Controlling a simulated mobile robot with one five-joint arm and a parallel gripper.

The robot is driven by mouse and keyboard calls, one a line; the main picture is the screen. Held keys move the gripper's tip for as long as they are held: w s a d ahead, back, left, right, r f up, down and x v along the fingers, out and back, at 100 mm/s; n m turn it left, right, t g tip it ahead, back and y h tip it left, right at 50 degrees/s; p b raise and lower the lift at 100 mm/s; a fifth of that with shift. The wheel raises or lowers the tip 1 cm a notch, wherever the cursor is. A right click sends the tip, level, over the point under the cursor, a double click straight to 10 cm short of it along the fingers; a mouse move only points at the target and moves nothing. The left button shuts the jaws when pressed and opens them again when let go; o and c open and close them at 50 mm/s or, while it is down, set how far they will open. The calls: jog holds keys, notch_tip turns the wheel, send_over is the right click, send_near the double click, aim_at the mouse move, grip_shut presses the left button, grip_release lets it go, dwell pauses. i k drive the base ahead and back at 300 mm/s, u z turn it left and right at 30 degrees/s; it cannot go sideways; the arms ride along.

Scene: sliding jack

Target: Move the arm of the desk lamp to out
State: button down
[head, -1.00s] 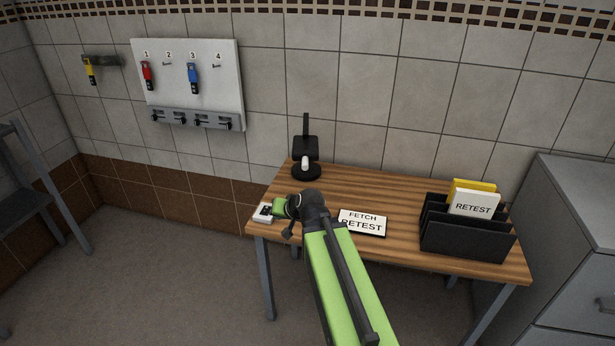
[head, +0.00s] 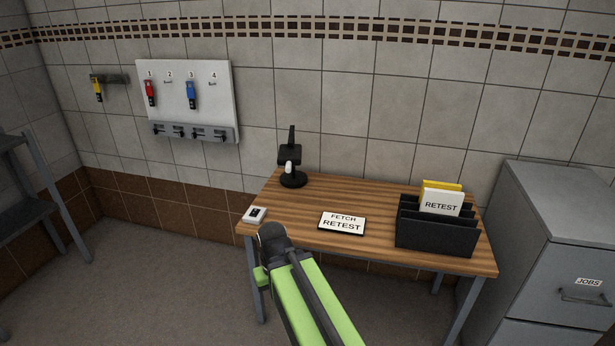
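The desk lamp (head: 291,155) is small and black, with a round base, and stands upright at the back left of the wooden table. A dark square part and a thin upright bar show above its base, with a small white piece at the front. I cannot tell how its arm is set. My gripper (head: 261,276) is only partly in view, as a green piece below the dark joint of my green arm. It is in front of the table's front left edge, well apart from the lamp. Its fingertips are hidden.
On the table (head: 360,197) are a small white device (head: 255,214), a FETCH RETEST sign (head: 342,223) and a black file rack (head: 436,230). A grey cabinet (head: 560,215) stands at the right. A wall board (head: 187,100) holds red and blue tags.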

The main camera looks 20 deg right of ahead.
aim_at(290, 155)
jog(key=u, duration=0.05)
jog(key=i, duration=1.05)
jog(key=u, duration=0.65)
